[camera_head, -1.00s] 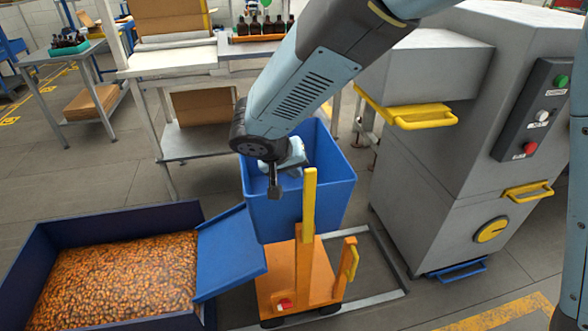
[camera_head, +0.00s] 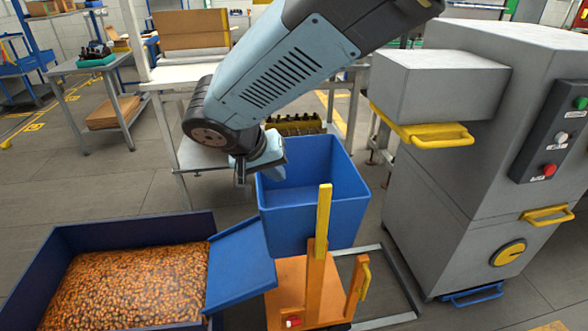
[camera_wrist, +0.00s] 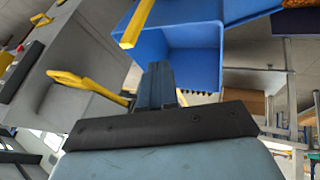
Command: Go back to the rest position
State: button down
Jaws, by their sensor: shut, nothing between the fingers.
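My gripper (camera_head: 241,172) hangs from my arm near the left rim of the blue bin, in front of the workbench. In the wrist view my gripper (camera_wrist: 156,85) shows as dark fingers together, with nothing between them. Part of it is hidden behind my wrist in the head view. My arm is bent and crosses the upper middle of the head view.
A grey machine (camera_head: 430,190) with yellow handles is at right. A dark blue crate (camera_head: 45,240) of orange pieces is at lower left. Open floor (camera_head: 110,190) lies behind the crate.

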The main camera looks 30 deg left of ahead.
jog(key=w+d+r+m+g, duration=0.1)
jog(key=w+d+r, duration=0.25)
jog(key=d, duration=0.55)
jog(key=w+d+r+m, duration=0.1)
jog(key=w+d+r, duration=0.25)
jog(key=d, duration=0.55)
jog(key=w+d+r+m+g, duration=0.15)
jog(key=w+d, duration=0.25)
jog(key=d, duration=0.6)
jog(key=s+d+r+m, duration=0.1)
jog(key=s+d, duration=0.2)
jog(key=d, duration=0.5)
jog(key=s+d+r+t, duration=0.1)
jog(key=s+d, duration=0.3)
jog(key=d, duration=0.4)
jog(key=s+d+m+y, duration=0.1)
jog(key=s+d, duration=0.2)
jog(key=d, duration=0.5)
jog(key=shift+s+d+r+m, duration=0.25)
jog(key=shift+s+r+m, duration=0.05)
jog(key=shift+r+m, duration=0.1)
